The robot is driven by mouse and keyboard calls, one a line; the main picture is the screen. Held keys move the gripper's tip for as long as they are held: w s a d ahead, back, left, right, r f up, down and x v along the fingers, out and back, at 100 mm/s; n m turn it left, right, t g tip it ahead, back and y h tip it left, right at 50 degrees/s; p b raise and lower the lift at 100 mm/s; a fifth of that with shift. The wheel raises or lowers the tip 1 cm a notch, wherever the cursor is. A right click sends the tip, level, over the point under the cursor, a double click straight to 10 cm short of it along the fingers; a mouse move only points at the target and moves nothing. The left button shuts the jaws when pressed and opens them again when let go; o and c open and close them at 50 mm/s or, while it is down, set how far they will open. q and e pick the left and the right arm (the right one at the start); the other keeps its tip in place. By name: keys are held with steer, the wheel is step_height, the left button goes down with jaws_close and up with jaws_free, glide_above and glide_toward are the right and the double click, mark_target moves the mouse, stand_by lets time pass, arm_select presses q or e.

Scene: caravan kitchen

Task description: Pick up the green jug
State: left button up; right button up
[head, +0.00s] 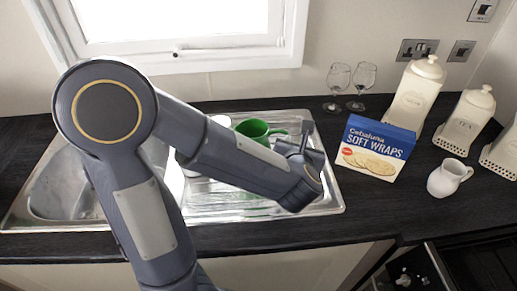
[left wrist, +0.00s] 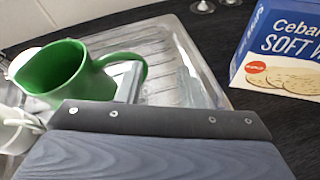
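The green jug (head: 252,128) stands on the ribbed drainer of the steel sink, partly hidden behind my left arm in the head view. In the left wrist view the jug (left wrist: 62,75) is at the left, its open mouth showing and its handle pointing right. My left gripper (head: 303,143) is over the right part of the drainer, to the right of the jug and apart from it. Its broad grey body fills the bottom of the left wrist view. My right gripper is not in view.
White cups (left wrist: 14,128) stand close beside the jug. A blue soft wraps box (head: 372,148) stands right of the drainer (head: 335,205). Two wine glasses (head: 338,85) are behind, and a white jug (head: 447,178) and white canisters (head: 415,95) are at the right. The sink bowl (head: 55,190) is left.

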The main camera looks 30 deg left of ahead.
arm_select(q)
steer(key=w+a+f+n+p, duration=0.1)
steer(key=w+a+f, duration=0.1)
steer(key=w+a+f+n+y+p, duration=0.1)
steer(key=w+a+f, duration=0.1)
steer(key=w, duration=0.1)
steer(key=shift+w+a+f+g+y, duration=0.1)
steer(key=shift+a+g+y, duration=0.2)
steer(key=shift+a, duration=0.1)
steer(key=shift+c, duration=0.3)
jaws_close()
